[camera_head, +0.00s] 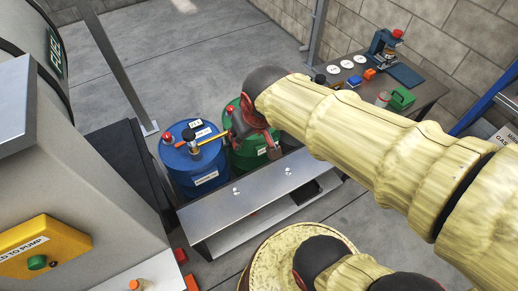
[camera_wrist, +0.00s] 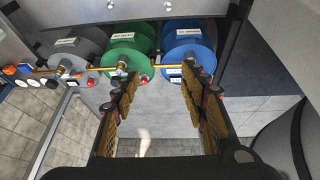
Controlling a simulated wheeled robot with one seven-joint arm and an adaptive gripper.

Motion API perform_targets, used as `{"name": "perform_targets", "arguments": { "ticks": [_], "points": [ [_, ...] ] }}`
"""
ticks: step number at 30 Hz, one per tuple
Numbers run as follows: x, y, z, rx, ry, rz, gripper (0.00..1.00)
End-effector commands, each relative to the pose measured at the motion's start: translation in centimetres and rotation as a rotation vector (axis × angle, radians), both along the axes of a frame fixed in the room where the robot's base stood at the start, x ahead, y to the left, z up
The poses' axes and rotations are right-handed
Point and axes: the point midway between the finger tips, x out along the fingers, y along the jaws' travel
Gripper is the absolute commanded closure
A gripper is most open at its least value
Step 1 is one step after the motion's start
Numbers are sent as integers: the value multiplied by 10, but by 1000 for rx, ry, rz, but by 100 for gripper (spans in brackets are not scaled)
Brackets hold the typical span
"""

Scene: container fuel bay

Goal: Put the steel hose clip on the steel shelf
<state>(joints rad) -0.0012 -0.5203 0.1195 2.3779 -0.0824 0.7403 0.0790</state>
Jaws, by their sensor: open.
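The steel shelf (camera_head: 245,205) is a long bench-like unit in front of the drums, with a bare metallic top and an open lower level. Two small shiny pieces, one at the left (camera_head: 236,190) and one at the right (camera_head: 277,178), are on its top; they are too small to tell whether either is the steel hose clip. My gripper (camera_head: 272,151) is at the far edge of the shelf, by the green drum. In the wrist view my gripper (camera_wrist: 158,83) has its fingers spread with nothing between them. No hose clip can be made out there.
A blue drum (camera_head: 208,176) and a green drum (camera_head: 246,155) stand behind the shelf, with fittings on top. A workbench (camera_head: 425,88) with a blue device and small items is at the back right. A yellow pump box (camera_head: 38,255) is at lower left. Concrete floor behind is clear.

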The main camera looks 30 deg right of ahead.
Motion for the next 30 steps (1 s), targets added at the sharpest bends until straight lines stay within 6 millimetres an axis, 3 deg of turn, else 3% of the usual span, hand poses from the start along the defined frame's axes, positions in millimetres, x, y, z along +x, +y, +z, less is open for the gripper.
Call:
{"name": "perform_targets", "arguments": {
  "ticks": [1,4,10,30],
  "points": [
    [-17,2,13,9,-23,4,56],
    [-46,7,27,23,-42,17,56],
    [-77,14,38,40,-64,37,56],
    [-81,14,39,42,-65,40,56]
  ]
}}
